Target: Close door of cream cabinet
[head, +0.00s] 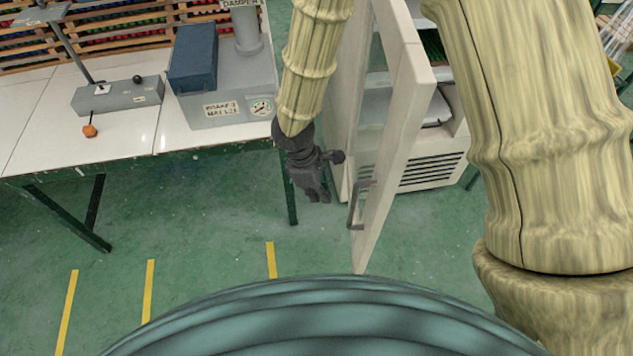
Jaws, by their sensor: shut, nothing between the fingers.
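The cream cabinet (432,172) stands at the centre right, with a dark vent grille low on its front and shelves behind. Its door (400,120) stands open and juts toward me, seen nearly edge-on. A grey bar handle (357,205) sits on the door's left face. My gripper (322,197) is dark, points downward and is shut and empty. It appears left of the door, close to the handle in the picture. I cannot tell whether it touches the door. My arm hides part of the cabinet's right side.
A white-topped table (40,125) with green legs stands at the left. It holds a grey unit with a gauge (225,105), a blue box (193,58) and a grey lever box (118,95). Green floor (200,235) with yellow stripes is clear in front.

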